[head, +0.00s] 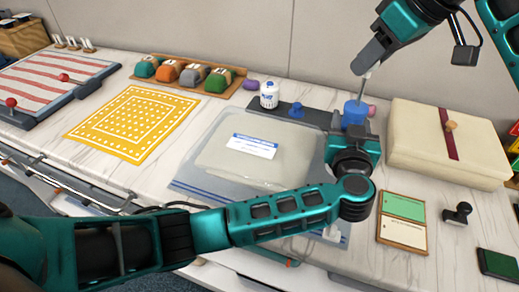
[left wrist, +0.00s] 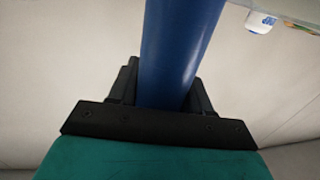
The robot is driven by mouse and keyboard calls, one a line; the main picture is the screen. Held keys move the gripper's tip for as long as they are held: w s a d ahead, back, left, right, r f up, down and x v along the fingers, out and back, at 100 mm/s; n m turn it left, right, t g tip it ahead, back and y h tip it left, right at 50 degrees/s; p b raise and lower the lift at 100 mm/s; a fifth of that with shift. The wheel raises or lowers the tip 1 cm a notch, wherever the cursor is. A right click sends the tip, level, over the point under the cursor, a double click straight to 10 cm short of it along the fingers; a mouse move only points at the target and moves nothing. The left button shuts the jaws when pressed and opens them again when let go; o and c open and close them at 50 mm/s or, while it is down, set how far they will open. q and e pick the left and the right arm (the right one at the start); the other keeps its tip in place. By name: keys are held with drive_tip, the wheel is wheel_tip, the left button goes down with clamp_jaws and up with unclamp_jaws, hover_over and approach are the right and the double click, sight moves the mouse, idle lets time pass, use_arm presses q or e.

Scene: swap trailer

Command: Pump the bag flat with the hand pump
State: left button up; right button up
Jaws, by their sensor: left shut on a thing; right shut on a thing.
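The clear bag (head: 215,155) lies on the bench in the middle of the head view. A pale block with a white label shows inside it. The blue hand pump (head: 355,112) stands upright to the right of the bag. My left gripper (head: 350,135) is shut around the pump's blue barrel, which also shows between its fingers in the left wrist view (left wrist: 180,45). My right gripper (head: 360,68) is shut above the barrel, at the top of the thin pump rod (head: 364,88). The pump's handle is hidden in it. A length of rod shows above the barrel.
A white bottle (head: 269,95) stands behind the bag. A cream box (head: 448,140) with a dark red band sits right of the pump. A green and cream card frame (head: 402,222) and a black stamp (head: 458,212) lie in front of it. A yellow mat (head: 132,121) lies left.

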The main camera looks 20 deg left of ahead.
use_arm(q)
drive_tip(key=shift+f, duration=0.1)
use_arm(e)
wheel_tip(320, 180, up, 2)
drive_tip(key=shift+r, duration=0.25)
wheel_tip(320, 180, down, 8)
drive_tip(key=shift+f, duration=0.15)
drive_tip(key=o, duration=0.9)
drive_tip(key=shift+r, duration=0.2)
drive_tip(key=shift+r, duration=3.4)
